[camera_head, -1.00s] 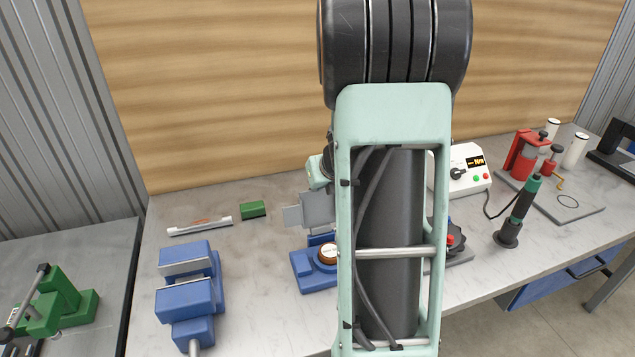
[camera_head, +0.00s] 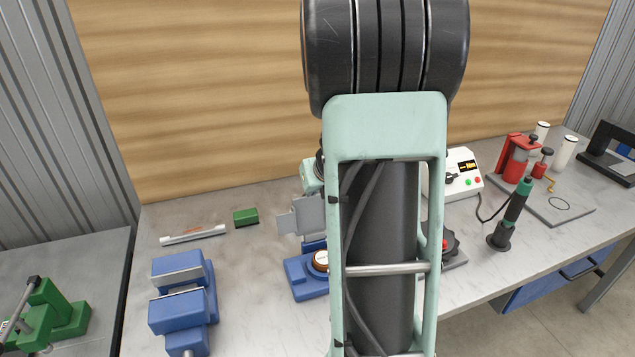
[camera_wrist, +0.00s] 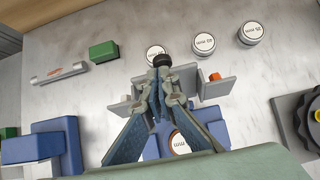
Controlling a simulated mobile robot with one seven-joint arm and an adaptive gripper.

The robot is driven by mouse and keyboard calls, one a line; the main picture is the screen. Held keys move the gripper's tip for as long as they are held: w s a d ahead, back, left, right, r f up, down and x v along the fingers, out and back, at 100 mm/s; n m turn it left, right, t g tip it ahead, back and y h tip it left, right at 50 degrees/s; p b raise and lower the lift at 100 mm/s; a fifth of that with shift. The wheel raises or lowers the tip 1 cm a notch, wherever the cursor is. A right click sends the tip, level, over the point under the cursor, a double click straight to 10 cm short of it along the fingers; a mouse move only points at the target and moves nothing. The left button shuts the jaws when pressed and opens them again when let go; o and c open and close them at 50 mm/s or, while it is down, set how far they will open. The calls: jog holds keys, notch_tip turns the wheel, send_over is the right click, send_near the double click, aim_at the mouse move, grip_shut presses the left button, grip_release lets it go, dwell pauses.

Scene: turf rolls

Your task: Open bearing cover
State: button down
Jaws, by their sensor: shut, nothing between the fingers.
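A blue housing (camera_head: 306,284) stands on the bench, with a brown-rimmed round piece (camera_head: 320,261) on it. Grey plates (camera_head: 309,216) stand behind this piece; I take them for the cover but cannot tell how far it is open. In the wrist view the round piece (camera_wrist: 179,143) is partly behind my gripper (camera_wrist: 161,80), and grey plate parts (camera_wrist: 218,88) show on both sides of the fingers. My gripper is shut and empty, over the plates, close to a black knob (camera_wrist: 161,60); contact cannot be told. In the head view my arm hides the fingers.
A blue vise (camera_head: 182,305), a green block (camera_head: 245,217) and a level-like bar (camera_head: 193,235) lie to the left. White-topped cylinders (camera_wrist: 204,44) stand behind the gripper. A white control box (camera_head: 462,172) and a green-black tool (camera_head: 511,215) are to the right. Bench between vise and housing is clear.

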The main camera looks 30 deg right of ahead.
jog(key=v, duration=1)
